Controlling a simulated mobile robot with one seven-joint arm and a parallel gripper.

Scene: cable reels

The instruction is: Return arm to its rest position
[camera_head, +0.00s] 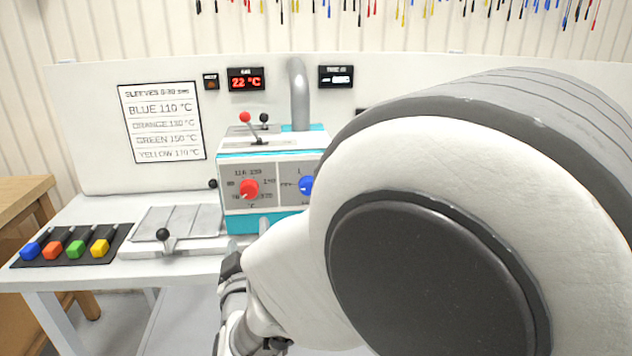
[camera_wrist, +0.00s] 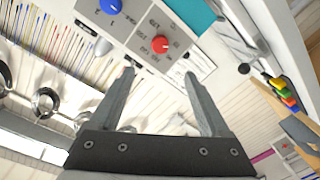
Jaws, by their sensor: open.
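My arm's large white and grey links (camera_head: 430,200) fill the right half of the head view and hide part of the bench. In the wrist view my gripper (camera_wrist: 158,76) is open, its two grey fingers apart with nothing between them. Beyond the fingertips, that view shows the machine's control panel, tilted, with a red knob (camera_wrist: 161,44) and a blue knob (camera_wrist: 111,5). The fingers look apart from the panel. The gripper's fingers cannot be made out in the head view.
The teal and white machine (camera_head: 262,222) stands on the white bench, left of my arm links. A lever with a black knob (camera_head: 163,235) stands near the front edge. A black tray (camera_head: 118,232) holds blue, orange, green and yellow pieces. A wooden table (camera_head: 22,190) is at far left.

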